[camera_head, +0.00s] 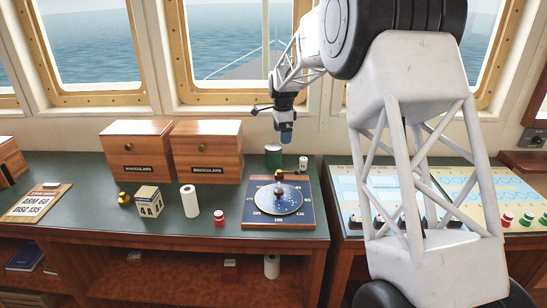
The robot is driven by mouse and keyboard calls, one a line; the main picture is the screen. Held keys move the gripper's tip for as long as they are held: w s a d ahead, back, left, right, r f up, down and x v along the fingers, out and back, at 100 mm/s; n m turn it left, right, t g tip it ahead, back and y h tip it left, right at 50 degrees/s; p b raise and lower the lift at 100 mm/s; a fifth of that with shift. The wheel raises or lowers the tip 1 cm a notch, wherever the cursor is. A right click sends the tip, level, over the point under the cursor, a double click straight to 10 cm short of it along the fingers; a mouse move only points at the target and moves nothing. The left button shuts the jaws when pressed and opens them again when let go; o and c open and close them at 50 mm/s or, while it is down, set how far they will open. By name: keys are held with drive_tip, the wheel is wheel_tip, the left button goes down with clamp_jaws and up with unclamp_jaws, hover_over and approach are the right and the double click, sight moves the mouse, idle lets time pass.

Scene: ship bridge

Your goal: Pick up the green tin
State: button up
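The green tin (273,160) stands upright at the back of the dark green desk top, behind a round blue dial on a wooden board. It has a pale top rim. My gripper (286,136) hangs down from my white arm, above and slightly right of the tin, and looks apart from it. The fingertips are small and dark here, so I cannot tell whether they are open or shut. Nothing is visibly held.
The dial board (252,214) lies in front of the tin, with small yellow and dark pieces on it. A small white container (303,163) stands right of the tin. Wooden binoculars boxes (206,152) stand to the left. A white roll (190,201) and red pot (219,218) stand nearer.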

sight(274, 146)
drive_tip(key=shift+m, duration=0.7)
drive_tip(key=w+a+f, duration=0.2)
drive_tip(key=w+f, duration=0.1)
drive_tip(key=w+a+f, duration=0.1)
drive_tip(key=shift+w+f, duration=0.25)
drive_tip(key=shift+w, duration=0.15)
drive_tip(key=shift+f, duration=1.3)
drive_tip(key=shift+a+f, duration=0.1)
drive_tip(key=shift+f, duration=2.5)
drive_tip(key=c, duration=1.1)
drive_tip(key=shift+o, duration=0.2)
